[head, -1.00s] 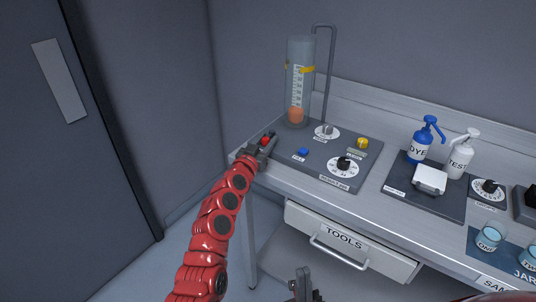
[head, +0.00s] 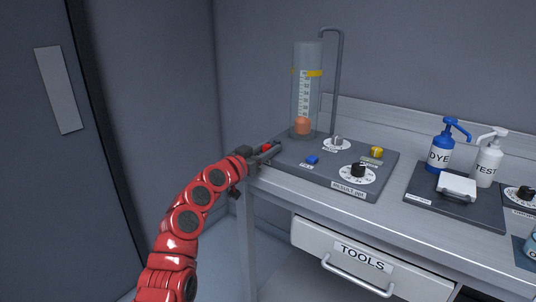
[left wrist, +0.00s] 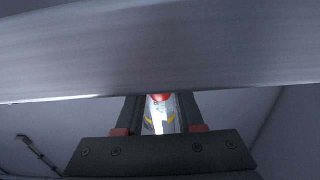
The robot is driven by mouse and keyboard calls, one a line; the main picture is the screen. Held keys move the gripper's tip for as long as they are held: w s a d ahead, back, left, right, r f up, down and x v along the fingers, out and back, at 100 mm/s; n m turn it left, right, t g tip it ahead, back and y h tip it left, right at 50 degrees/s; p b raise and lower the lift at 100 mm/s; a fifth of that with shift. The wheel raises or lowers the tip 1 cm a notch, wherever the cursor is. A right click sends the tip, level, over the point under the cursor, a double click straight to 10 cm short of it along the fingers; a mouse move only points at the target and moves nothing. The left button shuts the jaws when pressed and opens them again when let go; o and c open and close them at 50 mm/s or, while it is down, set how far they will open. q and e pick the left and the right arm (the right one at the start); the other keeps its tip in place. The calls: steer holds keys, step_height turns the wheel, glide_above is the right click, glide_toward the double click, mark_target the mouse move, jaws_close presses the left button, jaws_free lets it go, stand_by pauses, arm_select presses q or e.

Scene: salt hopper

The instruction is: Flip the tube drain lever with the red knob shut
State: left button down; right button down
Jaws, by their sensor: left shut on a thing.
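The red knob (head: 267,147) of the drain lever shows at the left front corner of the dark panel, beside my left gripper (head: 268,154). My left gripper reaches in from the left, low over the bench edge, and is shut on the red knob. In the left wrist view, red shows between the two fingers (left wrist: 160,112). The lever's arm and its exact angle are hidden by the gripper. The clear tube (head: 307,92) stands upright behind, with a scale, a yellow band and an orange ball (head: 302,125) near its bottom. My right gripper is out of view.
The panel also has a blue knob (head: 312,160), a black dial (head: 358,170), a grey knob (head: 337,141) and a yellow knob (head: 376,152). A thin bent pipe (head: 339,85) rises beside the tube. Dye (head: 440,157) and test (head: 487,163) bottles stand right. Free floor lies left.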

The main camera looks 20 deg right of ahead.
arm_select(q)
steer(key=c, duration=0.6)
jaws_free()
steer(key=shift+s+a+r, duration=0.15)
steer(key=shift+s+a, duration=0.1)
steer(key=shift+a, duration=0.15)
steer(key=p+v, duration=0.1)
steer(key=v, duration=1.5)
steer(key=shift+s+a+p, duration=0.15)
steer(key=shift+s+p, duration=0.05)
steer(key=shift+p, duration=0.2)
steer(key=shift+w+f, duration=0.1)
steer(key=shift+f, duration=0.1)
